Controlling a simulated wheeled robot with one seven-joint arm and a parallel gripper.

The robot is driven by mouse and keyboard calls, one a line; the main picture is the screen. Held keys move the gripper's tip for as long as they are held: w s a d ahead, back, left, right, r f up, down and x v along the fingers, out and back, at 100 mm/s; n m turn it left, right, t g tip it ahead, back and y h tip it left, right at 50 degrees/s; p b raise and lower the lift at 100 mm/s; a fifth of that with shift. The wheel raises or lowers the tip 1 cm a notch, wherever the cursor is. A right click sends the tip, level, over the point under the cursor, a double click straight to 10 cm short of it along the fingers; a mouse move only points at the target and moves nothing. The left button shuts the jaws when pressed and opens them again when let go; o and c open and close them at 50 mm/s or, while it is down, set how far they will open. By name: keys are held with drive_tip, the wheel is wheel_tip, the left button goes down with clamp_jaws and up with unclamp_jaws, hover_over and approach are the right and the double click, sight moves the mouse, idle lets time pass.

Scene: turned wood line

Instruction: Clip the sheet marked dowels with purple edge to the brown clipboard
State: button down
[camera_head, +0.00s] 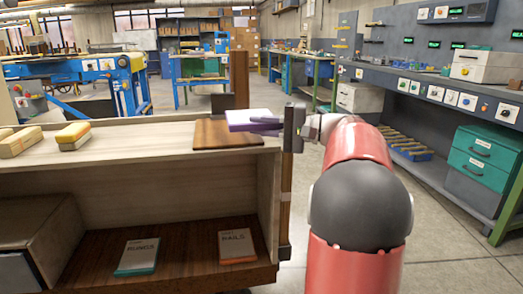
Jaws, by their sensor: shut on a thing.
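The brown clipboard (215,142) lies flat on the top of the wooden shelf unit, near its right end. A pale sheet with a purple edge (238,117) is over the clipboard's right part; its marking cannot be read. My gripper (270,121) reaches in from the right and is shut on this sheet at its right side. I cannot tell whether the sheet touches the clipboard. The clipboard's clip cannot be made out, and the gripper hides part of the sheet.
On the lower shelf lie a sheet marked rungs (139,256) with a teal edge and one marked rails (236,246) with an orange edge. Yellow-and-wood blocks (74,134) sit on the top at left. An upright post (287,195) stands at the unit's right end.

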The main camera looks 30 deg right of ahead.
drive_tip(key=shift+f, duration=2.65)
drive_tip(key=shift+b, duration=0.3)
drive_tip(key=shift+f, duration=0.2)
drive_tip(key=c, duration=1.4)
unclamp_jaws()
drive_tip(key=shift+o, duration=0.2)
drive_tip(key=shift+r, duration=0.15)
drive_tip(key=shift+d+r, duration=0.1)
drive_tip(key=shift+r, duration=0.05)
drive_tip(key=v, duration=1.1)
drive_tip(key=shift+s+d, duration=0.25)
drive_tip(key=shift+s, duration=0.05)
